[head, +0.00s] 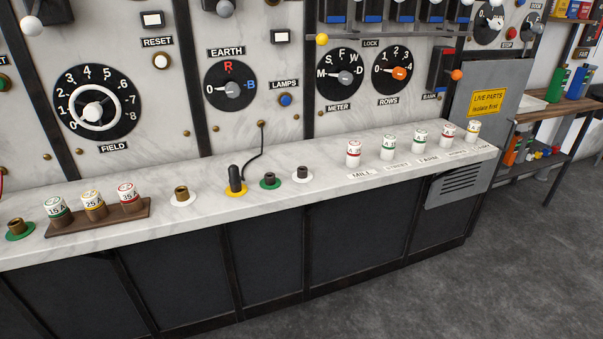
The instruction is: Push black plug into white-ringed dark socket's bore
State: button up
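The black plug (236,180) stands upright at a yellow-ringed spot on the white marble ledge. A black cord runs from it up to a fitting on the panel. The white-ringed dark socket (303,173) is to its right, past a green-ringed dark socket (270,181). The dark socket's top looks free, but its bore is too small to make out. Another white-ringed socket (182,195), brass-coloured, is left of the plug. My gripper is not in view.
A wooden rack (98,220) with three labelled fuses sits on the ledge at left. Several fuses (388,147) stand along the ledge at right. Dials and knobs, including the EARTH dial (230,86), cover the upright panel behind. The grey floor (470,270) in front is clear.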

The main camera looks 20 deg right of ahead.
aim_at(232, 171)
jog(key=i+l+z, duration=0.25)
jog(key=i, duration=0.15)
jog(key=i+z, duration=0.3)
jog(key=i, duration=0.1)
